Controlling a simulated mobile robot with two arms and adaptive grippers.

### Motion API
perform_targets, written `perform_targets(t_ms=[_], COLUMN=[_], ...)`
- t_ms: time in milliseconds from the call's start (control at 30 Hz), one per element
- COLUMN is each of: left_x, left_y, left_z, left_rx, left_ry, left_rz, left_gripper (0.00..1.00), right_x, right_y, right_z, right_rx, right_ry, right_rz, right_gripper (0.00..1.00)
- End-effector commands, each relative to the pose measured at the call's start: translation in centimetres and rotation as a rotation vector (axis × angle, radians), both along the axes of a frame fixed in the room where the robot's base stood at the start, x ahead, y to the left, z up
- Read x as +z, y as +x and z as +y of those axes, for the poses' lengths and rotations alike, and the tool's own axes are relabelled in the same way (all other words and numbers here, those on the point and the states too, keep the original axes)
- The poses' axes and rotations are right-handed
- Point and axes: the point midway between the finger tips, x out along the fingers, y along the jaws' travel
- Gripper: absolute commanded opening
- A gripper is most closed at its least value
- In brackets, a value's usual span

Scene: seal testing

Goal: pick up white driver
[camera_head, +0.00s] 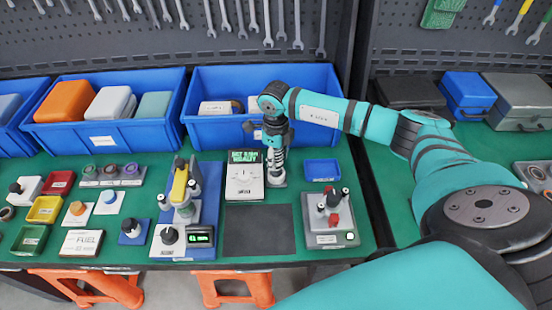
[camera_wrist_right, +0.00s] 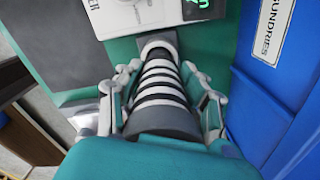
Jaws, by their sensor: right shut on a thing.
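The white driver (camera_wrist_right: 158,92) shows in the wrist view as a cylinder with black and white bands and a wide dark end towards me. My right gripper (camera_wrist_right: 160,105) is shut on it, with a jointed finger on each side. In the head view my right gripper (camera_head: 276,140) points down at the back of the green table. The banded driver (camera_head: 279,160) is upright below it, partly hidden by the fingers. A pale base shows under it, and I cannot tell whether the driver touches it. My left gripper is not in view.
A white meter with a green display (camera_head: 245,177) stands close left of the driver. A blue bin (camera_head: 225,80) is just behind, and a small blue tray (camera_head: 322,170) is at its right. A dark mat (camera_head: 259,229) in front is bare.

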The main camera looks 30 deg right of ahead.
Motion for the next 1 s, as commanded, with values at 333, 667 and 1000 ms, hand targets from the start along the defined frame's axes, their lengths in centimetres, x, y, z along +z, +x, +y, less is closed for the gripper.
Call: perform_targets(t_ms=[333, 667, 1000], left_x=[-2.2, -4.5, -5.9], left_y=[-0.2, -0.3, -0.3], left_z=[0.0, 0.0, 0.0], left_rx=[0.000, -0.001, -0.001], left_ry=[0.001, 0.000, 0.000], left_rz=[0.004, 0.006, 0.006], left_gripper=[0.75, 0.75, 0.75], right_x=[3.0, 3.7, 4.4], right_y=[-1.0, -5.1, -8.2], right_z=[1.7, 8.1, 12.7], right_rx=[0.006, 0.006, 0.001], right_ry=[0.002, 0.003, 0.001], right_rz=[-0.005, -0.006, -0.004], right_gripper=[0.00, 0.00, 0.00])
